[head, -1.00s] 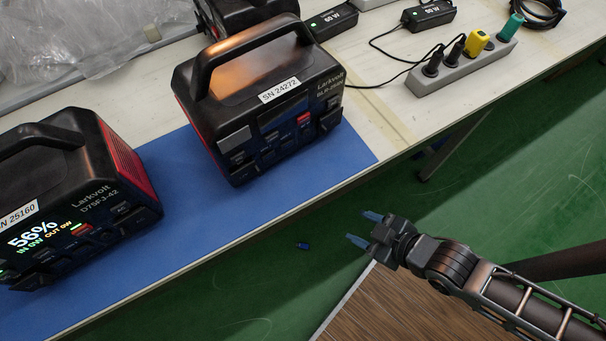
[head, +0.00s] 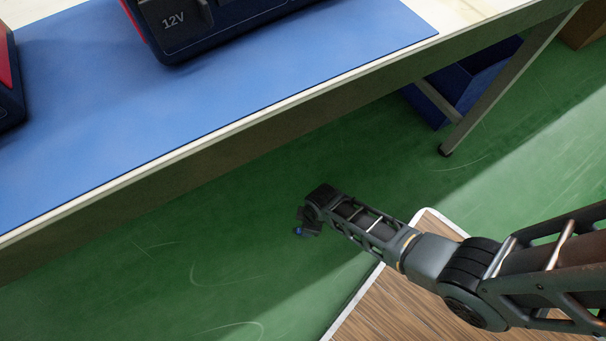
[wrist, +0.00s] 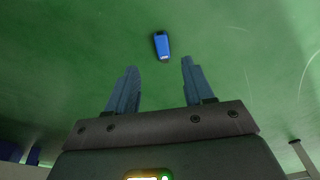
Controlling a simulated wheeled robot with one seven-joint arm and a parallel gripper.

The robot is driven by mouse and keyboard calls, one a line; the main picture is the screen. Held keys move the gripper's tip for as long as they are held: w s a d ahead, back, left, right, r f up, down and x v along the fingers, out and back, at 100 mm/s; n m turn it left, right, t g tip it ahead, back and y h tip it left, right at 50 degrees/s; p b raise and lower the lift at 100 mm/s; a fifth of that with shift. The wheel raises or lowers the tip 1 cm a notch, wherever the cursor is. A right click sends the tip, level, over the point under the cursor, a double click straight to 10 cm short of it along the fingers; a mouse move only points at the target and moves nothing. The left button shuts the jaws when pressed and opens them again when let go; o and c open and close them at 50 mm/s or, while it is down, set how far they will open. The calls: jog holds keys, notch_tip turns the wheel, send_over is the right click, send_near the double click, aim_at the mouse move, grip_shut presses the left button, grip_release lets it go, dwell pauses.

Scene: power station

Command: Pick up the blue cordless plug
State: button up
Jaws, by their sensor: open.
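The blue cordless plug (wrist: 162,46) lies on the green floor. In the wrist view it is ahead of my fingertips, roughly in line with the gap between them and apart from both. My gripper (wrist: 158,80) is open and empty, its two blue-grey fingers spread. In the head view my arm reaches down to the floor beside the bench, and the fingers are mostly hidden by the wrist. A small blue spot, seemingly the plug (head: 298,231), shows just left of the wrist end.
The bench with a blue mat (head: 240,100) runs above and left, its edge (head: 200,165) overhanging the floor. A bench leg (head: 510,85) and a blue bin (head: 470,80) stand to the right. A wooden-topped surface (head: 400,300) lies below my arm. The floor (head: 150,280) at lower left is clear.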

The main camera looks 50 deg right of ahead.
jog(key=f+b, duration=0.1)
jog(key=f, duration=0.1)
jog(key=f+b, duration=0.2)
jog(key=f, duration=0.1)
jog(key=w+a+f+b, duration=0.1)
jog(key=f+b, duration=0.1)
jog(key=shift+f, duration=0.2)
jog(key=shift+c, duration=0.2)
grip_shut()
